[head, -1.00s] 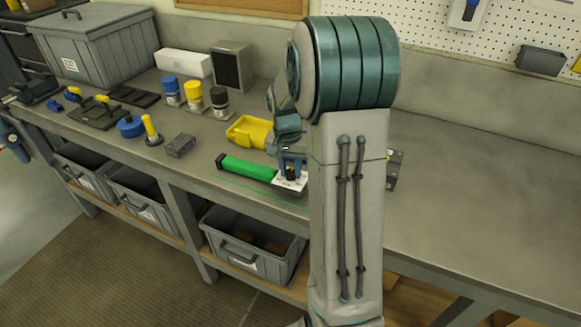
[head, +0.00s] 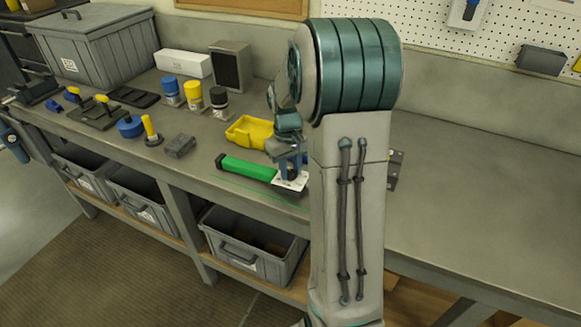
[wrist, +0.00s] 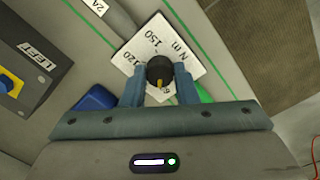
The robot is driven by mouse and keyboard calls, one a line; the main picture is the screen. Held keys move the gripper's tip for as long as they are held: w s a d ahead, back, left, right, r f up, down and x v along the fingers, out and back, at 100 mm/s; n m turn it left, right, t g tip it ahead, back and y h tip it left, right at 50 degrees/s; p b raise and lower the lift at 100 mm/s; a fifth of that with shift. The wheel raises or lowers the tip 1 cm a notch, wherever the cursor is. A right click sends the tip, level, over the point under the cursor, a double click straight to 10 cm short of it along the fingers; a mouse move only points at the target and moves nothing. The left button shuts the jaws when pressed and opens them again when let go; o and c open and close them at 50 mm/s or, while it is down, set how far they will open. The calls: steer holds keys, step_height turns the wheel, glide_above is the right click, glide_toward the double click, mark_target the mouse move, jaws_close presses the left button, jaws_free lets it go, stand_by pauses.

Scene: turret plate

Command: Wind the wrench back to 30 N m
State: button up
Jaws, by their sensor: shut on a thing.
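The wrench lies on the bench in the head view, with a green handle (head: 247,168) and a white scale plate (head: 294,184) at its right end. In the wrist view the scale plate (wrist: 138,48) shows 120, 150 and N m. A round black knob (wrist: 159,67) with a yellow pointer stands on the plate. The pointer points toward my palm; the number it meets is partly hidden. My gripper (wrist: 158,88) is shut on the knob, one blue finger on each side. In the head view my gripper (head: 291,170) is partly hidden by my arm.
A grey block (head: 180,146) and a yellow-handled tool (head: 151,130) lie to the left. Coloured jars stand behind. The bench right of my arm is mostly clear.

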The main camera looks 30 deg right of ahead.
steer(key=n, duration=0.3)
steer(key=shift+r+n, duration=0.1)
steer(key=shift+n, duration=0.3)
steer(key=n, duration=0.3)
steer(key=shift+n+p, duration=0.3)
steer(key=n+p, duration=0.1)
steer(key=n, duration=0.3)
steer(key=shift+n+p, duration=0.35)
steer(key=shift+n, duration=1.45)
steer(key=o, duration=1)
